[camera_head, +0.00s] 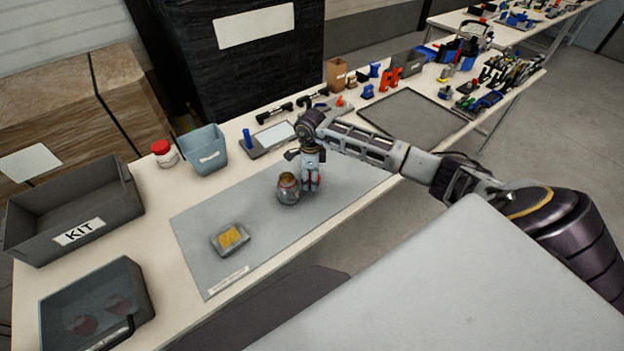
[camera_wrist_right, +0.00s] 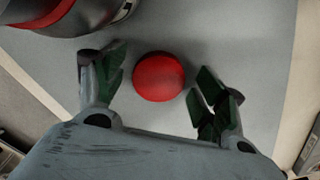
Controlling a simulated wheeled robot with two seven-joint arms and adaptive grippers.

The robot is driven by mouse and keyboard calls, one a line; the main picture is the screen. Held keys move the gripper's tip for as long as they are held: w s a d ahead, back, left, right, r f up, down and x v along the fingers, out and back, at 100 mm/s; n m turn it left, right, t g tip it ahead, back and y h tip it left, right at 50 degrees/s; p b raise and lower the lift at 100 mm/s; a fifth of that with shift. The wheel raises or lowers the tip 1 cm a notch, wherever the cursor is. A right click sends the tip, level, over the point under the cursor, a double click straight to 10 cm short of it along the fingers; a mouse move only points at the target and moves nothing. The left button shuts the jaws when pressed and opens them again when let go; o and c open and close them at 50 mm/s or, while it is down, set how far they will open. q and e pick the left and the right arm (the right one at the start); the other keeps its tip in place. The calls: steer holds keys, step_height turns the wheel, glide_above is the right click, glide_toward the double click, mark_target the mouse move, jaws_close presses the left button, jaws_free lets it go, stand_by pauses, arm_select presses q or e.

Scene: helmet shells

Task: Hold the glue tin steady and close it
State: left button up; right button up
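The glue tin (camera_head: 288,190) stands upright on the grey mat, its top open and brownish inside. Part of the tin, with a red band, shows at the upper left of the right wrist view (camera_wrist_right: 95,15). A round red lid or cap (camera_wrist_right: 159,76) lies between the fingers of my right gripper (camera_wrist_right: 157,88), with a gap on each side. My right gripper points down just right of the tin in the head view (camera_head: 312,182); its fingers are open. Red also shows by its fingertips there. My left gripper is out of view.
A small dish with a yellow pad (camera_head: 230,238) sits on the grey mat (camera_head: 205,215). A red-lidded jar (camera_head: 164,153), a blue-grey bin (camera_head: 203,150) and a KIT crate (camera_head: 75,212) stand to the left.

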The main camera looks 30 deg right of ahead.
steer(key=c, duration=0.5)
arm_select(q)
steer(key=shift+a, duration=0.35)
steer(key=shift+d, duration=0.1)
arm_select(e)
steer(key=shift+r, duration=0.8)
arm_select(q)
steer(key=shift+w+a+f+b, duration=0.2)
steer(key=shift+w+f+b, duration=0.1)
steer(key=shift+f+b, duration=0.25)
arm_select(e)
step_height(320, 180, up, 8)
steer(key=shift+r, duration=0.2)
